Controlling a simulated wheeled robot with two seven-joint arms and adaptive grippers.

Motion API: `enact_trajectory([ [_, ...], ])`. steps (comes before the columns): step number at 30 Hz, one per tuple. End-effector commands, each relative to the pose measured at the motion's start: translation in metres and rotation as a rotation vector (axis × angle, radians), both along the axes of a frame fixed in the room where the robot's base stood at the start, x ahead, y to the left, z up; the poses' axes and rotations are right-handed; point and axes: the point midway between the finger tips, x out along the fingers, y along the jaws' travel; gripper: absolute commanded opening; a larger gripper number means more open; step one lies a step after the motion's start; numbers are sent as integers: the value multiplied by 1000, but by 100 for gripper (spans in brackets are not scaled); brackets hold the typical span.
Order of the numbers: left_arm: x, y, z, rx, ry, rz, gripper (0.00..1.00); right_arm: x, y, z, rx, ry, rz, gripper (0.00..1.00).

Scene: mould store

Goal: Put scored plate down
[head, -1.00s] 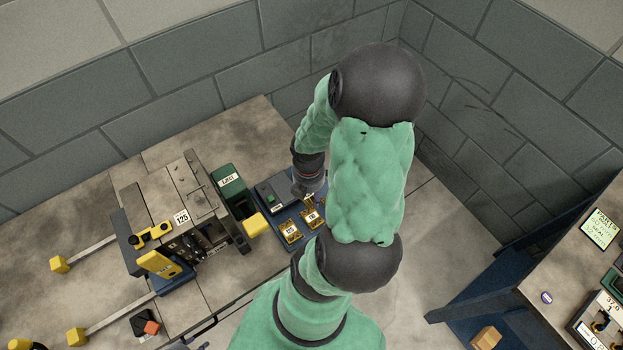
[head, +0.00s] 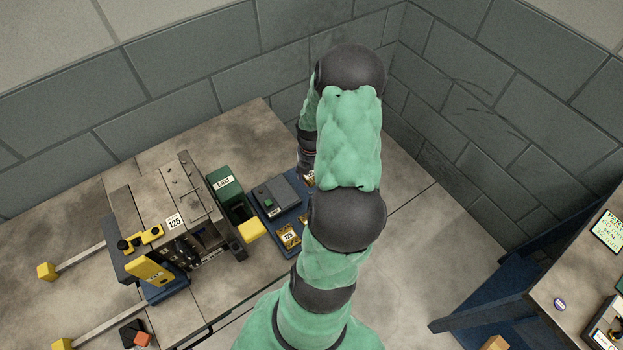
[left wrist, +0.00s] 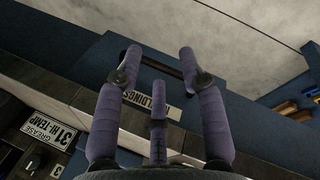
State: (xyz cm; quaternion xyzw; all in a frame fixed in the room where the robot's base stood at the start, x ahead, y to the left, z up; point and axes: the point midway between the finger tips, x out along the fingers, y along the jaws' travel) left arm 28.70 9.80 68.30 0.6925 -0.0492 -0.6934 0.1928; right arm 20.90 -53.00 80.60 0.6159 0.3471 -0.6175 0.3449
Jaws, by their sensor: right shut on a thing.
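My right gripper (head: 307,176) hangs over the far right part of a blue tray (head: 268,222), mostly hidden behind my green arm. It is shut on a small brass-coloured piece (head: 309,179), of which only a sliver shows; this seems to be the scored plate, but its marks cannot be read. A brass plate marked 125 (head: 289,236) lies in the tray's front part, with another partly hidden beside it. Whether the held piece touches anything cannot be told. My left gripper (left wrist: 158,54) is open and empty in the left wrist view, its fingers wide apart.
A grey box with a green button (head: 275,196) stands on the tray. Left of it are a green bin (head: 226,186) and a mould block (head: 174,221) with yellow parts. A second bench (head: 575,290) is at right. Bare benchtop lies behind the bin.

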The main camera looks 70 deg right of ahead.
Motion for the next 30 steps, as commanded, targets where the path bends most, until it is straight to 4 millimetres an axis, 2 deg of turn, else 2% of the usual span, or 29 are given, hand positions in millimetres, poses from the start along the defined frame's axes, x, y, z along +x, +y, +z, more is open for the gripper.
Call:
enact_trajectory([
  [5, 0, 0, -5, 0, 0, 0, 40, 3, -8, -10, -1, 0, 0, 3],
  [9, 0, 0, -17, 0, 0, 0, 40, 3, -8, -32, -1, -1, -1, 3],
  [12, 0, 0, -21, 0, 0, 0, 40, 3, -8, -41, -1, -2, -1, 3],
  [26, 0, 0, -21, 0, 0, 0, 40, 3, -8, -44, -1, -2, 0, 3],
  [27, 0, 0, -21, 0, 0, 0, 40, 3, -8, -44, 0, -1, 0, 69],
  [28, 0, 0, -21, 0, 0, 0, 40, 3, -8, -44, 0, -1, 0, 77],
  [29, 0, 0, -21, 0, 0, 0, 40, 3, -8, -44, 0, -1, 0, 81],
  [30, 0, 0, -21, 0, 0, 0, 40, 3, -8, -44, 0, -1, 0, 81],
])
